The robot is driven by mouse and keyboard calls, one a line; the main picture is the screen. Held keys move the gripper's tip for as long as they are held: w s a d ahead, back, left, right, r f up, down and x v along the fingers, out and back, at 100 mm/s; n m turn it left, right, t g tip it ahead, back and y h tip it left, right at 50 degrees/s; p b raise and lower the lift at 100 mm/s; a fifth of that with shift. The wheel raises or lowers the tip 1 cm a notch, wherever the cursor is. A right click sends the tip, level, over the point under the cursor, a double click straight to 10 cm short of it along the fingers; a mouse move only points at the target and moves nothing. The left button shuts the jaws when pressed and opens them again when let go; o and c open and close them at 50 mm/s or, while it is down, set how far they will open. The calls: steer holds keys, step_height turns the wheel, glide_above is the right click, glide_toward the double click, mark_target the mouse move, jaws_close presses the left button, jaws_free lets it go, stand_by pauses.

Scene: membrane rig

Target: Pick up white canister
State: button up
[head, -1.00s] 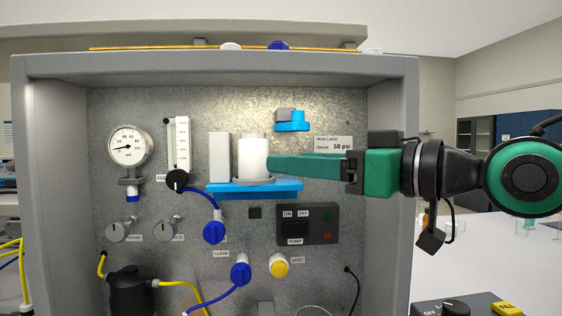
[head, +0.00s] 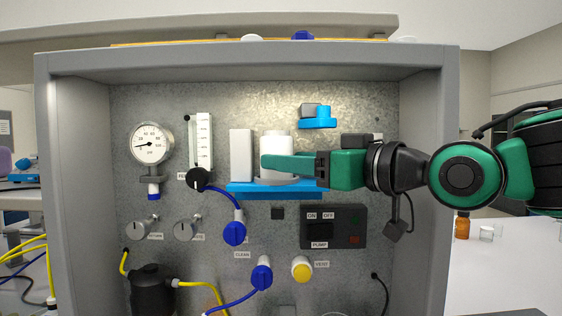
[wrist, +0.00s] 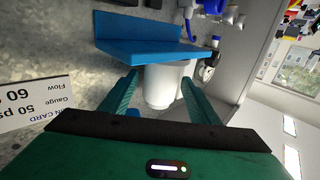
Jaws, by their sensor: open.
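The white canister (head: 276,142) stands upright on a small blue shelf (head: 238,189) on the rig's back panel. Its middle is hidden behind my gripper in the head view. My gripper (head: 266,164) comes in level from the right, with its green fingers across the canister. In the wrist view, the canister (wrist: 162,84) lies between the two spread fingers of my gripper (wrist: 160,78). The jaws are open, and a gap shows on at least one side. I cannot tell if a finger touches the canister.
A white block (head: 241,155) stands close left of the canister on the shelf. A blue bracket (head: 318,122) sticks out above right. A black pump switch box (head: 340,228) and blue knob (head: 235,233) are below. The cabinet's grey right wall (head: 428,110) stands near my arm.

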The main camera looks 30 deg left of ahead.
steer(key=shift+x, duration=1.1)
steer(key=c, duration=1)
steer(key=shift+r, duration=0.15)
